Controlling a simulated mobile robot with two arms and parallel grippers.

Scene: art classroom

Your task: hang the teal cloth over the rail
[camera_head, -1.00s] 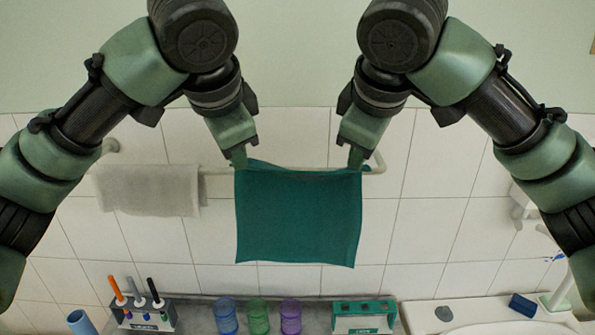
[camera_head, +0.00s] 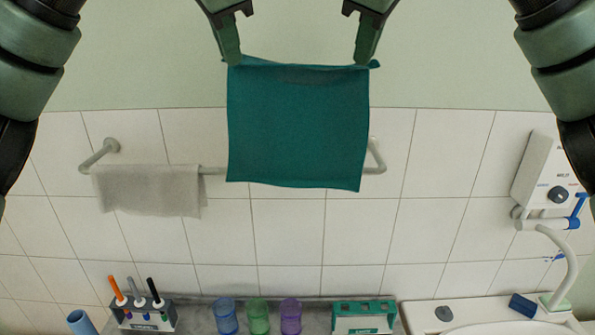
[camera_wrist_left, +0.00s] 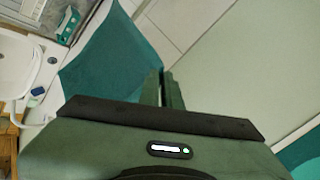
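The teal cloth (camera_head: 298,128) hangs spread between my two grippers, in front of the wall. My left gripper (camera_head: 236,60) is shut on its top left corner. My right gripper (camera_head: 361,62) is shut on its top right corner. The pale rail (camera_head: 214,170) is fixed to the tiled wall. The cloth's lower part hides a middle stretch of the rail, and its bottom edge hangs slightly below rail height. The left wrist view also shows the teal cloth (camera_wrist_left: 112,58) beyond the left gripper's fingers (camera_wrist_left: 163,88).
A grey towel (camera_head: 150,190) hangs on the rail's left part. Below are a pen holder (camera_head: 143,316), blue, green and purple cups (camera_head: 258,316) and a teal rack (camera_head: 363,317). A white wall unit (camera_head: 547,175) and a basin with a tap (camera_head: 563,265) are at right.

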